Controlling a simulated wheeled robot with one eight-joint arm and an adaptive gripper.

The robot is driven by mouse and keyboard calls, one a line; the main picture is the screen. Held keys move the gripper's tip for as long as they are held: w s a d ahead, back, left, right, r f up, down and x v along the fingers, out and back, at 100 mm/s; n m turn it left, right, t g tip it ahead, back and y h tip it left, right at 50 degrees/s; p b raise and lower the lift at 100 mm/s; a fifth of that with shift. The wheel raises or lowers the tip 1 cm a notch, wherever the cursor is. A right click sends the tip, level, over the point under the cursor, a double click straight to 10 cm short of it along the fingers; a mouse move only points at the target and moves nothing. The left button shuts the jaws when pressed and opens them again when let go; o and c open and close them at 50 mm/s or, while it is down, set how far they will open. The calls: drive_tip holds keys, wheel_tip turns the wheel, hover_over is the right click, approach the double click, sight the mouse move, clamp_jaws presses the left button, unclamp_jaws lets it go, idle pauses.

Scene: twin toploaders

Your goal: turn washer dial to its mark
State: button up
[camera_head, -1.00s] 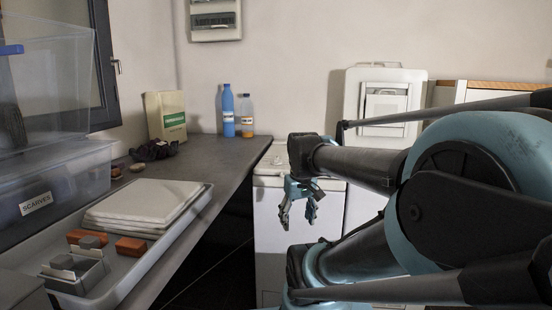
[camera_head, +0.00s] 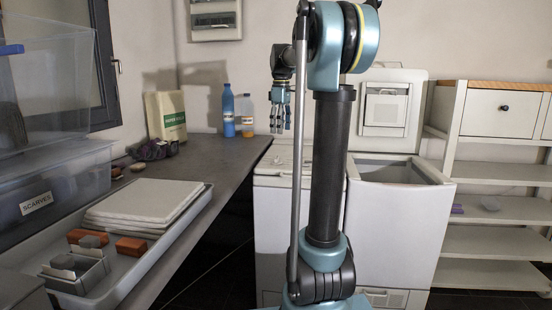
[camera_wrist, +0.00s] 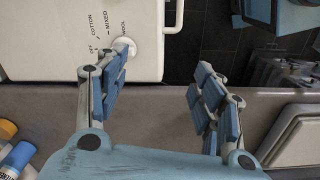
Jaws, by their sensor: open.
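A closed white toploader (camera_head: 271,205) stands past the end of the worktop, left of a second toploader (camera_head: 400,215) with its lid up. In the wrist view the closed machine's white top (camera_wrist: 50,40) carries a round white dial (camera_wrist: 125,44), with printed words OFF, COTTON, MIXED and WOOL around it. My gripper (camera_wrist: 163,63) is open and empty, pointing down. Its left finger overlaps the dial in the picture and hides part of it; I cannot tell whether they touch. The dial's pointer is unclear. In the head view my gripper (camera_head: 280,128) is above the closed machine.
The worktop (camera_head: 225,170) runs along the left. It holds a blue bottle (camera_head: 228,112), an orange-filled bottle (camera_head: 247,118), a tray (camera_head: 150,262) and a clear SCARVES bin (camera_head: 60,195). A shelf unit (camera_head: 490,242) stands at the right.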

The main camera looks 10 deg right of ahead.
sight(277, 158)
drive_tip(key=w+r+n, duration=0.2)
drive_tip(key=w+n, duration=0.1)
drive_tip(key=w, duration=0.6)
wheel_tip(277, 158, down, 17)
idle(0.4)
drive_tip(key=c, duration=1)
